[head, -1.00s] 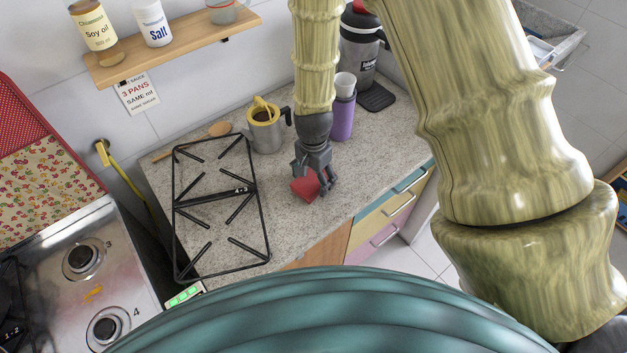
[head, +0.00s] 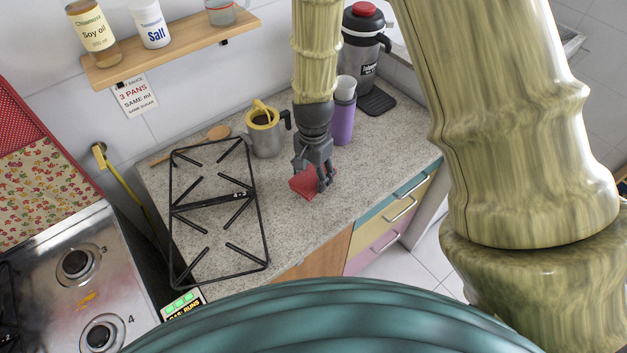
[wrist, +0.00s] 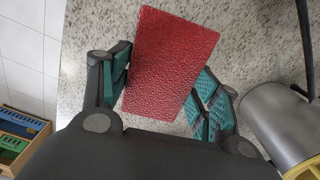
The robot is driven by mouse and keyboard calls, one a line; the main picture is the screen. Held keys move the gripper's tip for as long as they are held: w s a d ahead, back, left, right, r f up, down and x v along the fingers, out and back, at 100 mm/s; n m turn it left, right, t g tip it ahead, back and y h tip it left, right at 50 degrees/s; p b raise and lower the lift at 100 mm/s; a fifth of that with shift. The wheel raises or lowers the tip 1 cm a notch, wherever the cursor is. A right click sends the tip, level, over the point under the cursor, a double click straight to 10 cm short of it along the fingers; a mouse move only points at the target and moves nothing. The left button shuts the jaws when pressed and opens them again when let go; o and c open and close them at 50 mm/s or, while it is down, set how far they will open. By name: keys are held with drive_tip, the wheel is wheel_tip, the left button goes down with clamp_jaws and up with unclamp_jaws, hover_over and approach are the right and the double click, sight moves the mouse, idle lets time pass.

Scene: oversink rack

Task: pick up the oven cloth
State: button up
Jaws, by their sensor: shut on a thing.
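The oven cloth is a red, textured rectangular piece (head: 302,184) on the speckled grey counter, at its front part right of the pan grate. In the wrist view the cloth (wrist: 170,65) lies slanted between the two fingers. My gripper (head: 322,184) points down at the cloth and covers its right part in the head view. In the wrist view my gripper (wrist: 160,92) is shut on the cloth, with a green-padded finger on either side. I cannot tell whether the cloth is clear of the counter.
A metal jug with a yellow rim (head: 265,132) stands behind left of the gripper. A purple bottle (head: 342,118) and a grey flask (head: 362,55) stand behind it. A black pan grate (head: 215,215) lies to the left. Counter between grate and cloth is clear.

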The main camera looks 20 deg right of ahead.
drive_tip(key=s+a+b, duration=0.1)
drive_tip(key=s, duration=0.4)
drive_tip(key=s+a+r+b, duration=0.1)
drive_tip(key=s+a, duration=0.1)
drive_tip(key=s, duration=0.3)
drive_tip(key=s+a+b, duration=0.2)
drive_tip(key=s, duration=0.3)
drive_tip(key=shift+a+r, duration=0.15)
drive_tip(key=shift+r, duration=0.1)
drive_tip(key=o, duration=0.4)
drive_tip(key=c, duration=0.3)
drive_tip(key=shift+s, duration=0.15)
